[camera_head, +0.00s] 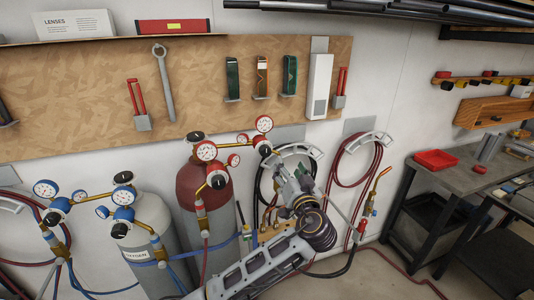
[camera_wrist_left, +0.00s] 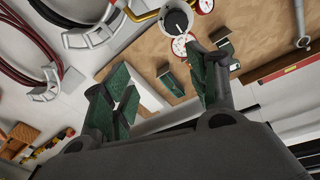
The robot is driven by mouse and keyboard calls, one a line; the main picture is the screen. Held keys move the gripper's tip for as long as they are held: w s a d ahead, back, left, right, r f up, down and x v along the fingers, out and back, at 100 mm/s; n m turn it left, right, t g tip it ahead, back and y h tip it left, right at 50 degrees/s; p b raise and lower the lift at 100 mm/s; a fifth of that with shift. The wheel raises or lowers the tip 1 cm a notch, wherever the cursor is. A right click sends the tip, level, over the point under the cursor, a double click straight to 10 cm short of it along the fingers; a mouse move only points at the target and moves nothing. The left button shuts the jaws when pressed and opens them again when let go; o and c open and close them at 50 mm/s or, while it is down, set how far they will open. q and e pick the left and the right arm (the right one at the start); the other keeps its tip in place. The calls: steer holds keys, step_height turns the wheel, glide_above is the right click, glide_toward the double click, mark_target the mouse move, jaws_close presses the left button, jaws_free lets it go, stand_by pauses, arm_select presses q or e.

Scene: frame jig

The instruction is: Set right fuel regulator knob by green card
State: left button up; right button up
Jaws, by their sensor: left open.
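The red cylinder (camera_head: 203,190) carries fuel regulators with red-rimmed gauges. The right fuel regulator has a dark knob (camera_head: 264,147) below its upper gauge (camera_head: 264,124). I cannot tell which thing is the green card. My right gripper is not in view.
Coiled hoses (camera_head: 357,160) hang right of my gripper. A workbench with a red tray (camera_head: 436,160) stands farther right.

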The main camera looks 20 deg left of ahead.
mark_target(266, 154)
arm_select(q)
steer(key=a+n, duration=0.1)
steer(key=s+n+g+y, duration=0.1)
steer(key=a+f+n, duration=0.1)
steer(key=n, duration=0.1)
steer(key=shift+s+a+g+y, duration=0.25)
steer(key=shift+a+g+y, duration=0.05)
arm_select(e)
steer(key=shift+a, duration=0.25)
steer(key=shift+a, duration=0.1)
arm_select(q)
steer(key=shift+w, duration=0.1)
steer(key=p+x, duration=0.4)
steer(key=x, duration=0.8)
steer(key=shift+a, duration=0.1)
steer(key=shift+x, duration=0.8)
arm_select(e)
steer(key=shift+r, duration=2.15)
